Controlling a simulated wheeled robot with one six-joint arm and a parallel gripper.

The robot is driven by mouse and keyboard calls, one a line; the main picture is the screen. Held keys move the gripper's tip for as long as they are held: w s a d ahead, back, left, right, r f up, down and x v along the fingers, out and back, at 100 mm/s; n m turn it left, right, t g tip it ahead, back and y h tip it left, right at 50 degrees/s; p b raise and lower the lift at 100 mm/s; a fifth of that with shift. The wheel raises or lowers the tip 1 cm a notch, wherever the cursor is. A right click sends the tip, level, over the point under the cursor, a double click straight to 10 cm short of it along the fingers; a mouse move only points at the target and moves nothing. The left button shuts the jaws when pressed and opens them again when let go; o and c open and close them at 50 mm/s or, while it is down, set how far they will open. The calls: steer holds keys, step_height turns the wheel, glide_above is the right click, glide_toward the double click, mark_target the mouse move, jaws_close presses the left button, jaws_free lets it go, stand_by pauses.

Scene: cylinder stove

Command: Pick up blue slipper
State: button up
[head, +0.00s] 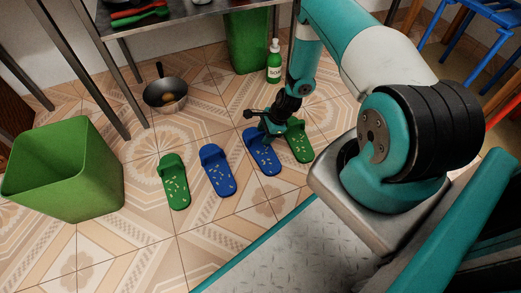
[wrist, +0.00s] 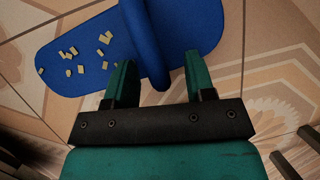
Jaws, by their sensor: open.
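Two blue slippers lie on the tiled floor, between two green ones. My gripper (head: 272,128) is over the right blue slipper (head: 263,158), near its strap end. In the wrist view the open gripper (wrist: 160,75) has its two green fingers apart, with the strap of this blue slipper (wrist: 85,50) between and just beyond the fingertips. I cannot tell whether the fingers touch the strap. The left blue slipper (head: 217,172) lies flat and free beside it.
A green slipper (head: 173,182) lies at the left of the row and another green slipper (head: 299,142) at the right, close to my gripper. A green bin (head: 65,175), a pan (head: 165,93) and a soap bottle (head: 274,64) stand around. The floor in front is clear.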

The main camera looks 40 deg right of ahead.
jaws_close()
steer(key=shift+r, duration=0.15)
